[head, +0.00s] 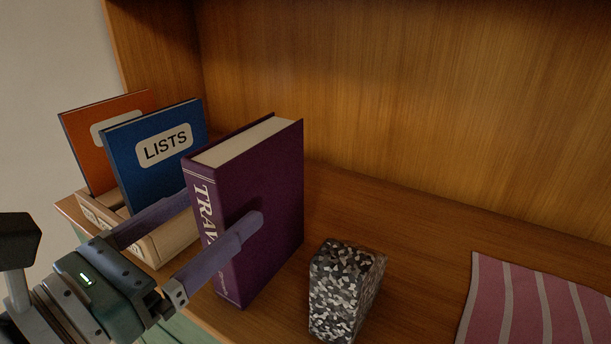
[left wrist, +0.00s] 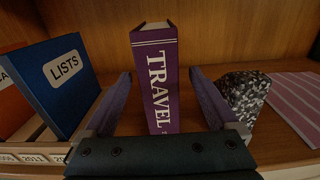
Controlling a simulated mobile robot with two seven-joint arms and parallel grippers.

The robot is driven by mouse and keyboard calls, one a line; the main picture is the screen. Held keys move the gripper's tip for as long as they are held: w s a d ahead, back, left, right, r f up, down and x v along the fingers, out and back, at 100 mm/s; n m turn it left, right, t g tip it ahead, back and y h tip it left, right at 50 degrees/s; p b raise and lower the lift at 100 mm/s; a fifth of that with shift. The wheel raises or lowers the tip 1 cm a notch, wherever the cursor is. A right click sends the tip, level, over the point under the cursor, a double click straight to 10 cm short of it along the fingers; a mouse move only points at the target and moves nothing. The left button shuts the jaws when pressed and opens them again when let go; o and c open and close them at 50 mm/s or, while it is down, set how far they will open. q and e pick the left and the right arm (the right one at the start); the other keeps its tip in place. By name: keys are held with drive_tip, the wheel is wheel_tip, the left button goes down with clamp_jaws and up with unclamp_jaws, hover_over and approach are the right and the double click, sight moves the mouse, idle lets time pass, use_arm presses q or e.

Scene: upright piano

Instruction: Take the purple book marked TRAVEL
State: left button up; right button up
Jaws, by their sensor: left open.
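The purple book marked TRAVEL (head: 262,180) stands upright on the wooden surface, its spine facing my left gripper. In the left wrist view the spine (left wrist: 158,85) shows between the two fingers. My left gripper (head: 222,215) is open, with one finger along each side of the book; the far finger is partly hidden behind it in the head view. In the left wrist view, gaps show between the fingers (left wrist: 165,100) and the spine. I cannot tell whether either finger touches the covers. My right gripper is not in view.
A blue LISTS book (head: 160,155) and an orange book (head: 85,130) stand in a light wooden holder (head: 178,240) left of the purple book. A speckled stone block (head: 340,290) stands close on its right. A pink striped cloth (head: 530,310) lies farther right. A wooden panel (head: 400,90) rises behind.

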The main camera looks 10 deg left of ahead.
sight(254, 174)
use_arm(q)
drive_tip(key=x, duration=0.7)
drive_tip(key=shift+w+r+p, duration=0.25)
drive_tip(key=shift+r+p, duration=0.05)
drive_tip(key=shift+p, duration=0.1)
drive_tip(key=shift+c, duration=0.4)
clamp_jaws()
drive_tip(key=shift+r, duration=0.1)
